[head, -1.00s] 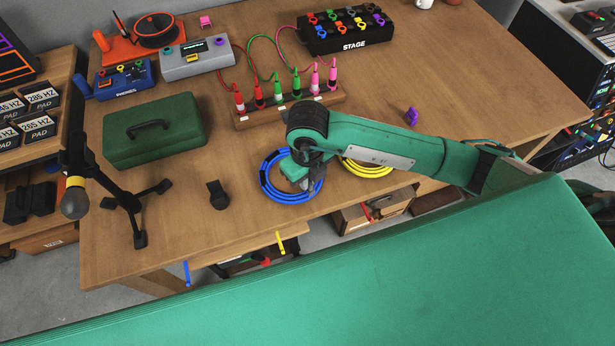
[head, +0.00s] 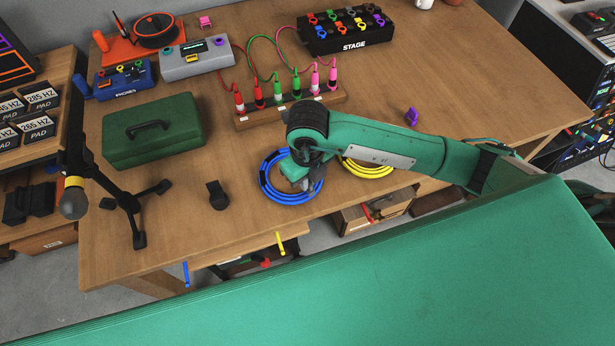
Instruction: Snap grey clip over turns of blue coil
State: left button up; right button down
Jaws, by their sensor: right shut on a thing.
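The blue coil (head: 268,190) lies flat on the wooden table near its front edge. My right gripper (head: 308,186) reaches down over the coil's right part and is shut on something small. A grey piece shows at its fingertips, and I take it to be the grey clip, but the wrist hides most of it. I cannot tell whether it sits around the coil's turns or only against them. My left gripper is not in view.
A yellow coil (head: 372,171) lies just right of the blue one, partly under my right arm. A black clamp-like object (head: 217,195) and a green box (head: 153,133) are to the left. A rack of coloured plugs (head: 290,109) stands behind.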

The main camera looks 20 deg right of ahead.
jog(key=shift+f, duration=0.3)
jog(key=shift+s+d+f+b, duration=0.1)
jog(key=shift+d+f+b, duration=0.2)
jog(key=shift+b, duration=0.35)
jog(key=shift+s+f, duration=0.1)
jog(key=shift+f, duration=0.25)
jog(key=shift+s+d+f+b, duration=0.15)
jog(key=shift+d+f+b, duration=0.2)
jog(key=shift+b, duration=0.3)
jog(key=shift+s+d+f+b, duration=0.1)
jog(key=shift+f+b, duration=0.25)
jog(key=shift+f, duration=0.05)
jog(key=shift+r, duration=0.1)
jog(key=shift+w+a+r+p, duration=0.15)
jog(key=shift+a+r+p, duration=0.1)
jog(key=shift+r+p, duration=0.4)
jog(key=shift+w+a+r+p, duration=0.15)
jog(key=shift+a+r+p, duration=0.2)
jog(key=shift+r, duration=0.55)
jog(key=shift+w+a+r+p, duration=0.15)
jog(key=shift+r+p, duration=0.45)
jog(key=shift+r, duration=0.25)
jog(key=shift+r, duration=0.2)
